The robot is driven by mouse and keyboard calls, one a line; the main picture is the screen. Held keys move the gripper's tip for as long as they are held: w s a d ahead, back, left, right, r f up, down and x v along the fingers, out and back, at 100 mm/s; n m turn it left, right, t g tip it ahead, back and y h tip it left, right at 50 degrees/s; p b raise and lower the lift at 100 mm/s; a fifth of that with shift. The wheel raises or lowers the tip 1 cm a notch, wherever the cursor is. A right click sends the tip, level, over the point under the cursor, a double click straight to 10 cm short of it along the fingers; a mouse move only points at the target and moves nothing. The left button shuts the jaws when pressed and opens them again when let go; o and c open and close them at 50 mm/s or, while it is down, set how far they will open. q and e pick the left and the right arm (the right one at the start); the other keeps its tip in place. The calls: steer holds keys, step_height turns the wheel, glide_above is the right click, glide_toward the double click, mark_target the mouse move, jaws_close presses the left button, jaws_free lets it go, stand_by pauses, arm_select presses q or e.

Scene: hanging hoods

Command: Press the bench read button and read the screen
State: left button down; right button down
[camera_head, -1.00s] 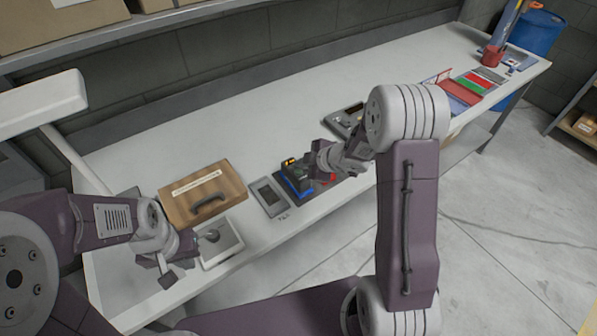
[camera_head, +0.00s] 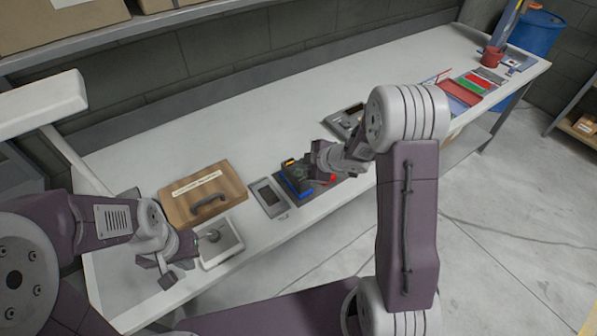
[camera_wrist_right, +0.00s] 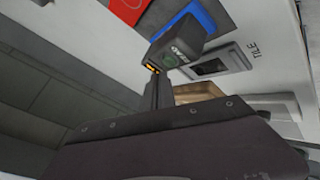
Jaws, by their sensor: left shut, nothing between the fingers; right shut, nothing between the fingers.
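My left gripper (camera_head: 166,270) is shut and empty by the bench's front edge.
A grey panel with a dark window (camera_head: 269,196) lies left of the device, marked TILE in the wrist view. A wooden case (camera_head: 190,208) with a handle and a white tray (camera_head: 222,246) are further left. A red cup (camera_head: 492,56) stands far right. The bench's back is clear.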

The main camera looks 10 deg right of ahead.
mark_target(301, 173)
steer(key=shift+f, duration=0.15)
stand_by(0.4)
steer(key=shift+f+b, duration=0.25)
steer(key=shift+b, duration=0.05)
steer(key=shift+f+b, duration=0.3)
steer(key=shift+f, duration=0.1)
stand_by(0.5)
stand_by(0.3)
steer(key=shift+r+p, duration=0.8)
steer(key=shift+p, duration=0.1)
step_height(301, 173, up, 5)
steer(key=p, duration=0.5)
steer(key=shift+r, duration=0.1)
